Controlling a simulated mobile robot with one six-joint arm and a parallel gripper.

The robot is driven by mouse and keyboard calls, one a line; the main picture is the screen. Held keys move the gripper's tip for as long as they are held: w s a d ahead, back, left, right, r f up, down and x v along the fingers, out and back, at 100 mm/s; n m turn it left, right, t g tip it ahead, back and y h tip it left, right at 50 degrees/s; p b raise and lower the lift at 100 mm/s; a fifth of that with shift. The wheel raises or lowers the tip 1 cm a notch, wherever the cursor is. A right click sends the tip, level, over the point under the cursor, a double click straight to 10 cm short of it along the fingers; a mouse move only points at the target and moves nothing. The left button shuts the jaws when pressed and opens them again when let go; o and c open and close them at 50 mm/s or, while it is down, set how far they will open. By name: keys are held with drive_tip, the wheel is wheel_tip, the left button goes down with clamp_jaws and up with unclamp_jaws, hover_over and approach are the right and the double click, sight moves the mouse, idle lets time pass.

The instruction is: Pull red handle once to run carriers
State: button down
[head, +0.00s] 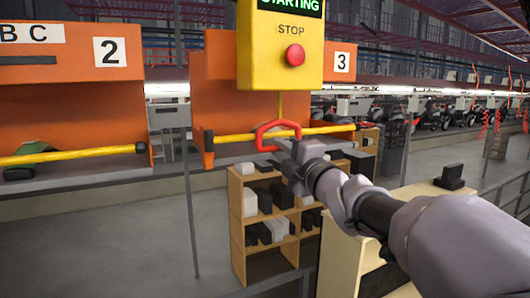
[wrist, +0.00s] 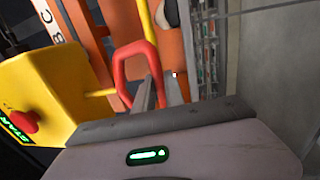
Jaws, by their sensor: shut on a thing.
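The red handle (head: 278,134) is a loop hanging on a thin yellow cord below the yellow control box (head: 279,60). The box has a red stop button and a green-lettered sign reading "STARTING". My gripper (head: 287,146) is at the lower right of the handle and is shut on it. In the wrist view, the handle (wrist: 135,72) rises from between the two grey fingers (wrist: 157,92), which hide its near part. The yellow box (wrist: 45,85) is at the left there.
Orange carriers marked 2 (head: 75,85) and 3 (head: 215,90) hang behind, with yellow bars (head: 240,137) across them. A wooden shelf (head: 237,215) with black and white items stands below, and a wooden cabinet (head: 400,205) stands at the right. Grey floor is open at the lower left.

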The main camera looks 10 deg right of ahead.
drive_tip(key=c, duration=1.4)
unclamp_jaws()
drive_tip(key=shift+s, duration=0.1)
drive_tip(key=b+v, duration=0.2)
drive_tip(key=v, duration=0.7)
drive_tip(key=shift+b, duration=0.35)
